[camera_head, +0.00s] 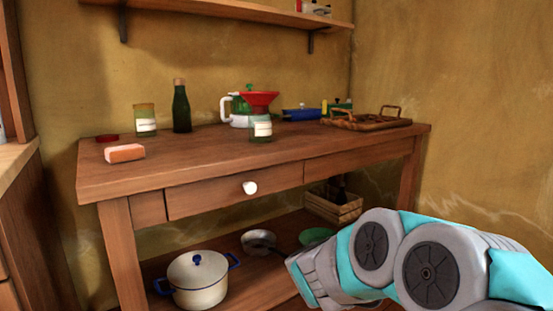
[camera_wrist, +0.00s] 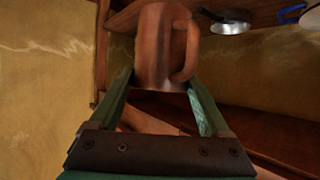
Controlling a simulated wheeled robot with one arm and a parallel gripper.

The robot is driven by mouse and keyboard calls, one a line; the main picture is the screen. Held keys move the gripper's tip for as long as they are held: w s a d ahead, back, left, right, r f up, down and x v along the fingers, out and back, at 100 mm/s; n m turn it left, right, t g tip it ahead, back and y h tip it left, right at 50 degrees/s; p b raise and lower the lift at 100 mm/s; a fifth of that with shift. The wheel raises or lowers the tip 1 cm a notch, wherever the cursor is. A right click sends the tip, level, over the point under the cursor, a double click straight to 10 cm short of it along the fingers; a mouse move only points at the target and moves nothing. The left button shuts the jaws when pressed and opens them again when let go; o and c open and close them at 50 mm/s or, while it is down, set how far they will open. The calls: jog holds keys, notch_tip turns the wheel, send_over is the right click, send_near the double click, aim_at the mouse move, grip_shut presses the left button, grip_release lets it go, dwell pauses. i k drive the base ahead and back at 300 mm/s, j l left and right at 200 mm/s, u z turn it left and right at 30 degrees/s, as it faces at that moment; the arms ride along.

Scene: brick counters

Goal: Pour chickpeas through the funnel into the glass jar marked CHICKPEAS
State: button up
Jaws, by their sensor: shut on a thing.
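A red funnel (camera_head: 260,98) sits on top of a glass jar (camera_head: 261,133) with a white label, on the wooden table. Another labelled glass jar (camera_head: 145,127) stands at the table's left back. Neither label is legible here. In the wrist view my gripper (camera_wrist: 160,80) is shut on a brown mug (camera_wrist: 160,45) with a handle on its right side. The mug's contents are hidden, and no chickpeas show. My arm reaches in at the lower right of the head view, in front of the table; the gripper and mug do not show clearly there.
A green bottle (camera_head: 181,109), a white-handled jug (camera_head: 238,112), a pinkish block (camera_head: 124,153) and a wicker tray (camera_head: 366,121) stand on the table (camera_head: 215,158). A pot (camera_head: 197,283) and a crate (camera_head: 333,205) are on the lower shelf. The tabletop's front middle is clear.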

aim_at(259, 118)
jog(key=i+l+u, duration=0.15)
jog(key=l+u, duration=0.2)
jog(key=l, duration=0.25)
jog(key=l+u, duration=0.35)
jog(key=l, duration=0.25)
jog(key=l+u, duration=0.3)
jog(key=l, duration=0.3)
